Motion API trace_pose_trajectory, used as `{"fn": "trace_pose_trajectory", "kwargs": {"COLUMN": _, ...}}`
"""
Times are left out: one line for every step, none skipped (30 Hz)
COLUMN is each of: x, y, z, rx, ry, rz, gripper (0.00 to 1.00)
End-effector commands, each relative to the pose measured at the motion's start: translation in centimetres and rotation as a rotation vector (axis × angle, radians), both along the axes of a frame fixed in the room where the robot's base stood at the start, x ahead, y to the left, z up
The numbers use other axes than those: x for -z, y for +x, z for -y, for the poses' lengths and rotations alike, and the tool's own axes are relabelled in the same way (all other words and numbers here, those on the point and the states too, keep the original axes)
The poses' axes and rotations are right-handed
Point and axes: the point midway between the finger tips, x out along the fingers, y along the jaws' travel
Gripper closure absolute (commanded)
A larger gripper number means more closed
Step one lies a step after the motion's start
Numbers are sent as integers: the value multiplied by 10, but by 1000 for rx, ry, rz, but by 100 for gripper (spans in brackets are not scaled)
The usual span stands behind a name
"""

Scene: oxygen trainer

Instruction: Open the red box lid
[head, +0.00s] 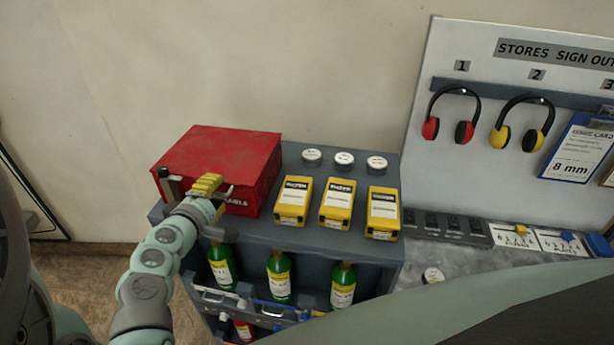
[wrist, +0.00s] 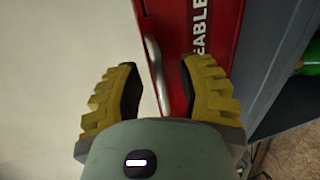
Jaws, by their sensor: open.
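The red box (head: 225,160) stands on the left end of the grey cabinet top in the head view, its lid closed. My gripper (head: 190,186) is at the box's front left side. In the wrist view my open gripper (wrist: 158,95) has its two yellow fingers on either side of a curved metal handle (wrist: 157,75) on the red box (wrist: 208,75). The right finger overlaps the red front face near the white lettering. Whether either finger touches the handle, I cannot tell. In the head view my gripper and wrist hide part of the box's front.
Several yellow cases (head: 337,204) stand right of the box, with round white-topped items (head: 344,160) behind them. Green bottles (head: 279,278) sit on the shelf below. A board with red (head: 449,115) and yellow (head: 523,124) ear defenders stands at right. The wall is behind the box.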

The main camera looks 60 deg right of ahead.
Motion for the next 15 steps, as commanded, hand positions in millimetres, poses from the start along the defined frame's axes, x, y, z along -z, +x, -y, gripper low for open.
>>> {"fn": "trace_pose_trajectory", "kwargs": {"x": 0, "y": -1, "z": 2, "rx": 5, "ry": 0, "rz": 1, "gripper": 62}}
{"fn": "trace_pose_trajectory", "kwargs": {"x": 0, "y": -1, "z": 3, "rx": 4, "ry": -1, "rz": 1, "gripper": 62}}
{"fn": "trace_pose_trajectory", "kwargs": {"x": 0, "y": -1, "z": 3, "rx": 4, "ry": -1, "rz": 1, "gripper": 62}}
{"fn": "trace_pose_trajectory", "kwargs": {"x": 0, "y": -1, "z": 3, "rx": 4, "ry": -1, "rz": 1, "gripper": 62}}
{"fn": "trace_pose_trajectory", "kwargs": {"x": 0, "y": -1, "z": 3, "rx": 4, "ry": -1, "rz": 1, "gripper": 62}}
{"fn": "trace_pose_trajectory", "kwargs": {"x": 0, "y": -1, "z": 3, "rx": 4, "ry": -1, "rz": 1, "gripper": 62}}
{"fn": "trace_pose_trajectory", "kwargs": {"x": 0, "y": -1, "z": 3, "rx": 4, "ry": -1, "rz": 1, "gripper": 62}}
{"fn": "trace_pose_trajectory", "kwargs": {"x": 0, "y": -1, "z": 3, "rx": 4, "ry": 0, "rz": 1, "gripper": 62}}
{"fn": "trace_pose_trajectory", "kwargs": {"x": 0, "y": -1, "z": 3, "rx": 4, "ry": 0, "rz": 1, "gripper": 62}}
{"fn": "trace_pose_trajectory", "kwargs": {"x": 0, "y": -1, "z": 3, "rx": 4, "ry": 0, "rz": 1, "gripper": 58}}
{"fn": "trace_pose_trajectory", "kwargs": {"x": 0, "y": -1, "z": 3, "rx": 4, "ry": 0, "rz": 1, "gripper": 61}}
{"fn": "trace_pose_trajectory", "kwargs": {"x": 0, "y": -1, "z": 3, "rx": 4, "ry": 0, "rz": 1, "gripper": 65}}
{"fn": "trace_pose_trajectory", "kwargs": {"x": 0, "y": -1, "z": 3, "rx": 4, "ry": 0, "rz": 1, "gripper": 68}}
{"fn": "trace_pose_trajectory", "kwargs": {"x": 0, "y": -1, "z": 3, "rx": 4, "ry": 0, "rz": 1, "gripper": 71}}
{"fn": "trace_pose_trajectory", "kwargs": {"x": 0, "y": -1, "z": 2, "rx": 4, "ry": 0, "rz": 1, "gripper": 75}}
